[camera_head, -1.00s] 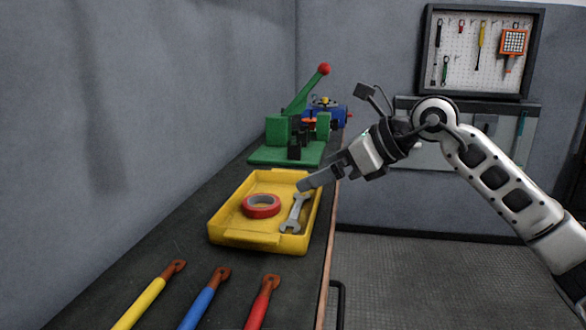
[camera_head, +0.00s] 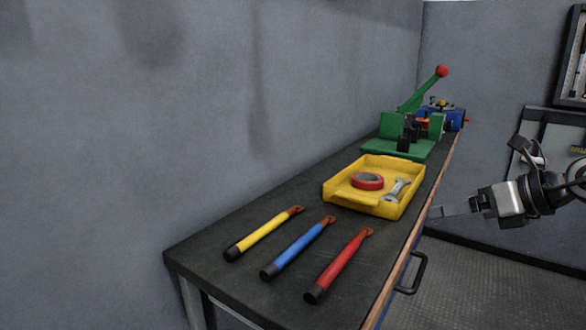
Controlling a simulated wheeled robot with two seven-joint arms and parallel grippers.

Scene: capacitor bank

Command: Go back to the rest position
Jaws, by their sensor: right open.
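My right gripper (camera_head: 447,210) is open and empty at the right of the picture, off the bench's right edge and beside the yellow tray. My left gripper is not in view. The yellow tray (camera_head: 352,198) lies on the dark bench (camera_head: 240,282) and holds a roll of red tape (camera_head: 367,181) and a grey wrench (camera_head: 398,189). The gripper does not touch the tray.
Yellow (camera_head: 262,235), blue (camera_head: 298,250) and red (camera_head: 338,266) handled cables lie in front of the tray. A green lever press (camera_head: 405,130) and a blue device (camera_head: 455,118) stand behind it. A handle (camera_head: 414,272) sticks out from the bench's right side. The floor at right is clear.

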